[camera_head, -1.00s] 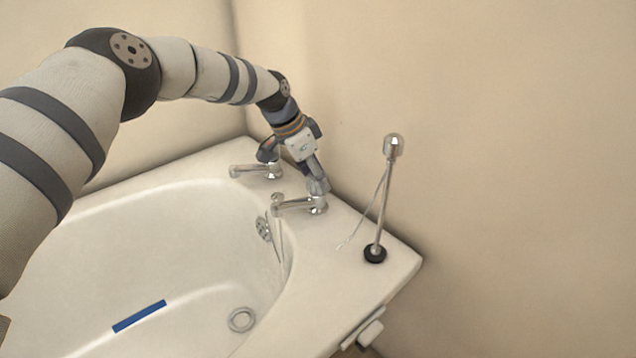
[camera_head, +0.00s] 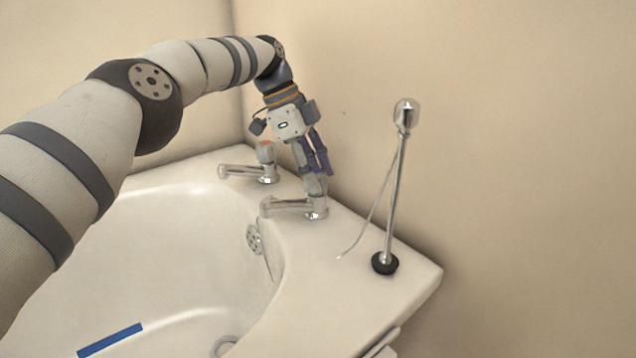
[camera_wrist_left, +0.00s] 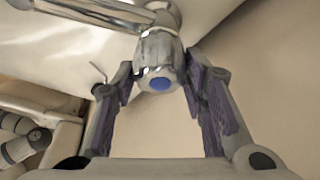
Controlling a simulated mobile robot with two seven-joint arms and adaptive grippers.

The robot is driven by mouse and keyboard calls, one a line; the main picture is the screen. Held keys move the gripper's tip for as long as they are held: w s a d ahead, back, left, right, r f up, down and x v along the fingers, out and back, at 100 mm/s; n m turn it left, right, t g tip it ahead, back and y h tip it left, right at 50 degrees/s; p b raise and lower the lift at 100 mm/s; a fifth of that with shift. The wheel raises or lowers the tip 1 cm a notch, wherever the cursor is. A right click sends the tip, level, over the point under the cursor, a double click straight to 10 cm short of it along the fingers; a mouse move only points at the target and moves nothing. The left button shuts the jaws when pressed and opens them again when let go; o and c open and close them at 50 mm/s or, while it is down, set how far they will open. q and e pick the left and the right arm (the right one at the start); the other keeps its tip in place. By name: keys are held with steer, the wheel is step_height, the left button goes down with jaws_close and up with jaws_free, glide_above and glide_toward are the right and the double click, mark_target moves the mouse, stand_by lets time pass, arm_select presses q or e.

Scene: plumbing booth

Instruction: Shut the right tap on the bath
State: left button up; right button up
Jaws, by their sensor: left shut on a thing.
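The bath's right tap (camera_head: 291,208) is chrome, with its spout pointing left over the bath. In the left wrist view its handle (camera_wrist_left: 158,62) has a blue cap and stands between my fingers. My left gripper (camera_head: 316,182) comes down from above and is shut on this handle. It also shows in the left wrist view (camera_wrist_left: 160,80), one finger on each side of the handle. The left tap (camera_head: 249,171) has a red-topped handle and stands free of the gripper. My right gripper is not in view.
The white bath (camera_head: 330,270) fills the lower middle, with walls close behind. A chrome rod (camera_head: 396,185) with a round head stands on the rim right of the taps, a thin cord beside it. A blue strip (camera_head: 110,340) lies in the bath.

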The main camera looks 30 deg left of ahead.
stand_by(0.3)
arm_select(q)
steer(key=o, duration=1.2)
steer(key=shift+c, duration=0.2)
